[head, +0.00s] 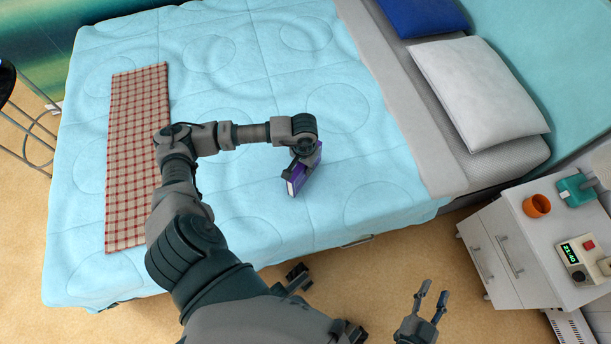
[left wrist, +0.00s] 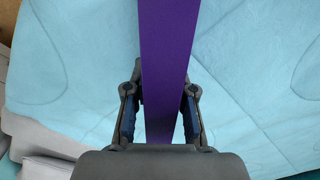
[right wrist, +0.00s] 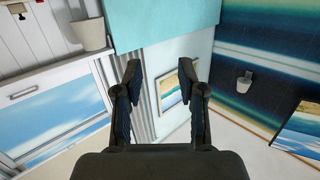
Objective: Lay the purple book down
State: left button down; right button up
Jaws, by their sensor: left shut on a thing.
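The purple book (head: 313,164) is over the light blue bed cover (head: 300,215), near the bed's front part. It stands on edge, with a strip of pale pages showing in the head view. My left gripper (head: 295,163) is shut on it and hides part of it. In the left wrist view the book (left wrist: 167,50) shows as a narrow purple band between the two fingers (left wrist: 160,115). I cannot tell whether its lower edge touches the bed. My right gripper (head: 434,303) is open and empty, in front of the bed; its spread fingers also show in the right wrist view (right wrist: 160,90).
A red checked cloth (head: 135,160) lies on the bed at the left. A white pillow (head: 478,90) and a blue pillow (head: 422,15) lie at the right. A white nightstand (head: 530,250) holds an orange cup (head: 537,206) and a clock (head: 575,250). The bed around the book is clear.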

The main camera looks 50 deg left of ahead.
pick_arm(q)
jog(key=shift+f, duration=0.15)
pick_arm(e)
jog(key=shift+r, duration=0.2)
pick_arm(q)
jog(key=shift+f+b, duration=0.45)
jog(key=shift+b, duration=0.05)
jog(key=c, duration=0.9)
grip_release()
pick_arm(e)
jog(key=shift+w+a+r+t, duration=0.1)
jog(key=shift+r+t, duration=0.3)
jog(key=shift+r, duration=0.1)
jog(key=shift+w+a+r+t, duration=0.1)
jog(key=shift+r+t, duration=0.3)
jog(key=shift+r, duration=0.05)
pick_arm(q)
jog(key=shift+r, duration=0.1)
notch_tip(320, 180, up, 12)
jog(key=shift+f, duration=0.15)
pick_arm(e)
jog(key=shift+s, duration=0.1)
pick_arm(q)
jog(key=shift+s, duration=0.1)
pick_arm(e)
jog(key=shift+s, duration=0.1)
